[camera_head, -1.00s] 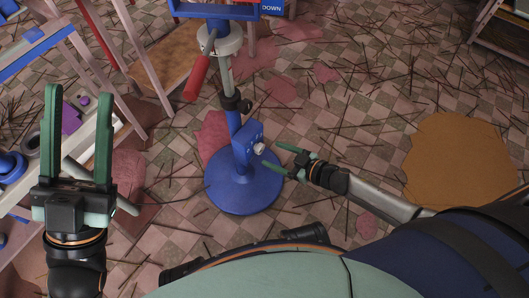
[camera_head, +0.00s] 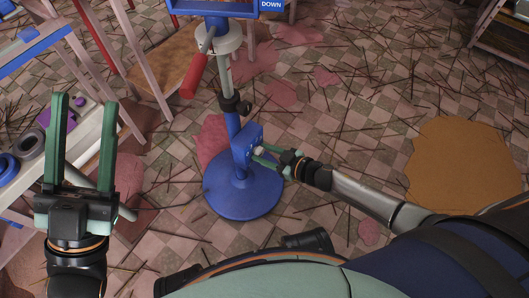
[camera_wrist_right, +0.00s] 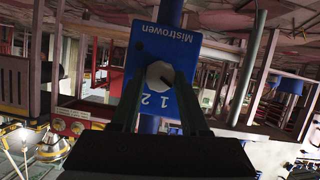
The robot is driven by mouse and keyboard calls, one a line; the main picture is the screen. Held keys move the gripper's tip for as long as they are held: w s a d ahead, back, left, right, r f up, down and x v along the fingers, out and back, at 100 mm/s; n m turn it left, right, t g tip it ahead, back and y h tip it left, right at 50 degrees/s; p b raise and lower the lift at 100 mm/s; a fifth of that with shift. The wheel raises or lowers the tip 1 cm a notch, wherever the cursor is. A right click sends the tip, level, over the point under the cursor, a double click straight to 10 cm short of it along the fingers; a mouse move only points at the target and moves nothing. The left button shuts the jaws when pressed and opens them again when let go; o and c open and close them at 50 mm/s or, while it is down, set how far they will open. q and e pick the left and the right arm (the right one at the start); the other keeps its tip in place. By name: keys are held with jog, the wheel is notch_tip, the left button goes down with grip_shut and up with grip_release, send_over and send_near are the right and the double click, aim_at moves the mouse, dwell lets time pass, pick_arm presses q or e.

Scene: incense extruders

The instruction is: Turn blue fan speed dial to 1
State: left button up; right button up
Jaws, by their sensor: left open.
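The fan speed dial (camera_wrist_right: 160,75) is a pale round knob with a dark pointer mark, on a blue box (camera_wrist_right: 165,50) marked "Mistrowen", with "1" and "2" printed beside the knob. In the head view the blue box (camera_head: 247,142) sits low on the fan's stand, above its round blue base (camera_head: 242,192). My right gripper (camera_head: 259,152) has its green fingers on either side of the dial, closed in to about its width. The pointer lies toward the right finger in the wrist view, so the exact setting is hard to read. My left gripper (camera_head: 84,105) is open and empty, away at the left.
A red handle (camera_head: 195,76) sticks out from the fan's column. A pale table with a purple item and a grey ring (camera_head: 30,145) stands at the left. Thin sticks litter the tiled floor. A tan patch (camera_head: 465,165) lies at the right.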

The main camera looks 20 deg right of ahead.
grip_shut()
jog(key=shift+w+d+r+m+g+y+p, duration=0.15)
jog(key=shift+m+g+y+p, duration=0.25)
jog(key=shift+p, duration=0.45)
jog(key=shift+m+y+p, duration=0.3)
jog(key=shift+m+p, duration=0.15)
jog(key=shift+m, duration=0.15)
jog(key=shift+m+g+y, duration=0.4)
jog(key=shift+m, duration=0.4)
jog(key=shift+d+f+m+y, duration=0.1)
jog(key=shift+f+m+y, duration=0.25)
jog(key=shift+m, duration=0.45)
jog(key=shift+r+g, duration=0.1)
jog(key=shift+g, duration=0.2)
